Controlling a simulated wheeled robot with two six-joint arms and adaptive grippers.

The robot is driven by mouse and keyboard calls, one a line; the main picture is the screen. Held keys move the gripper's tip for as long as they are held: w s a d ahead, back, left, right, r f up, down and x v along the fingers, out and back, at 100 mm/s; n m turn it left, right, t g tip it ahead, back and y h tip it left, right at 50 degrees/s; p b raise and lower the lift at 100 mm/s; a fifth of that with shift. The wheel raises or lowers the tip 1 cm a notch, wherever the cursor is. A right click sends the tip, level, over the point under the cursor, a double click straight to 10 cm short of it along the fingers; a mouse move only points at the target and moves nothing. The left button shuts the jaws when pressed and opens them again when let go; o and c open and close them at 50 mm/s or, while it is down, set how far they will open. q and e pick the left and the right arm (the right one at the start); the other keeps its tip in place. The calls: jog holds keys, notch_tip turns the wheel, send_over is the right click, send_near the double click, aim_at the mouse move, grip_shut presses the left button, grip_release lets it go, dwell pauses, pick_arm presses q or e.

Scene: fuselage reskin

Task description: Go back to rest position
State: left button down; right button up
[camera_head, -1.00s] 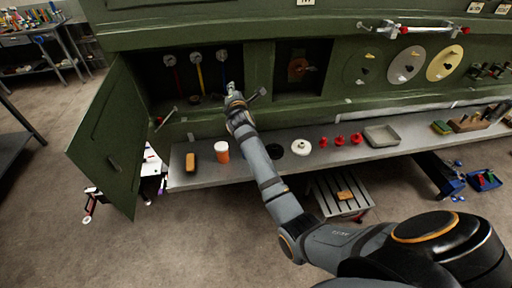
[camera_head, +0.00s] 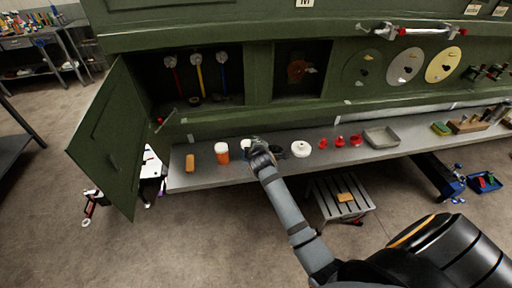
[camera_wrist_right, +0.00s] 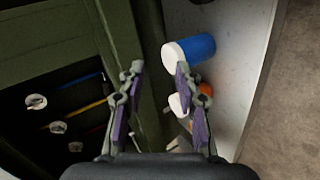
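My right arm comes in from the bottom right in the head view. Its gripper (camera_head: 260,148) is above the grey shelf's front part, below the open cabinet compartment. In the right wrist view the gripper (camera_wrist_right: 160,72) has its two purple-padded fingers apart with nothing held between them. A blue bottle with a white cap (camera_wrist_right: 198,48) lies in view just beyond the right finger. Its white cap (camera_head: 246,146) seems to show beside the gripper in the head view. My left gripper is not in view.
An open green door (camera_head: 108,140) hangs at left. A slatted stool (camera_head: 325,196) stands below.

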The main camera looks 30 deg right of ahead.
jog(key=shift+f, duration=0.25)
jog(key=shift+s, duration=0.1)
jog(key=s+a+f+m+g+y, duration=0.15)
jog(key=s+m, duration=0.25)
jog(key=s, duration=0.5)
jog(key=s+a+f+m+g+y, duration=0.1)
jog(key=s+a+f+m+g, duration=0.15)
jog(key=s, duration=0.75)
jog(key=s+a+f+m+g+y, duration=0.1)
jog(key=s+m+g, duration=0.25)
jog(key=s, duration=0.55)
jog(key=s+d+f+b, duration=0.1)
jog(key=f+b, duration=0.1)
jog(key=f, duration=0.9)
jog(key=s+d+f+m+g+b, duration=0.1)
jog(key=s+f+b, duration=0.1)
jog(key=f, duration=0.9)
jog(key=s+d+f+b, duration=0.1)
jog(key=f+b, duration=0.1)
jog(key=f, duration=1)
jog(key=s+f+g+b, duration=0.1)
jog(key=s+f+b, duration=0.3)
jog(key=s+f, duration=1.4)
jog(key=shift+d+f+m, duration=0.3)
jog(key=shift+d+f, duration=0.15)
